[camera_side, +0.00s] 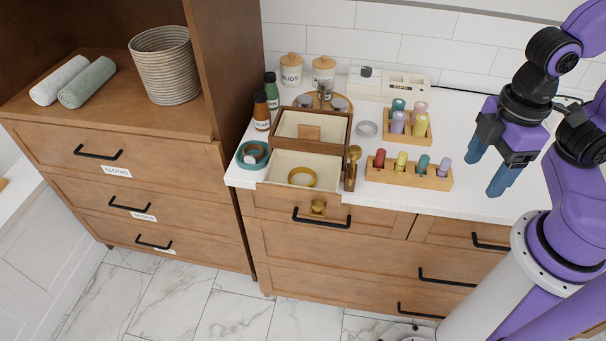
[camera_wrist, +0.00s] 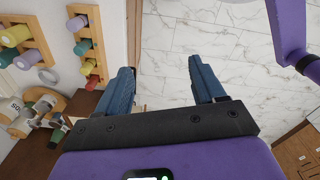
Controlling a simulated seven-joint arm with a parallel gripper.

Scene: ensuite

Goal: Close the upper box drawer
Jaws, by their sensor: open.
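A small wooden box (camera_side: 345,133) with a cream lining stands at the left end of the white counter, its top open. A cream-lined drawer (camera_side: 277,163) is pulled out from its front toward the counter edge. A yellow ring (camera_side: 302,177) lies in the drawer, and a gold knob (camera_side: 318,207) is on its front. Whether this is the upper drawer or another is unclear. My gripper (camera_side: 485,173) is open and empty, well to the right of the box. Both blue fingers show in the wrist view (camera_wrist: 164,85), with nothing between them.
A peg rack (camera_side: 408,177) with coloured pegs stands right of the drawer, and another (camera_side: 392,133) behind it. A brass-coloured upright object (camera_side: 352,165) stands close beside the drawer. A teal bowl (camera_side: 252,155) and bottles are at left. The counter near my gripper is clear.

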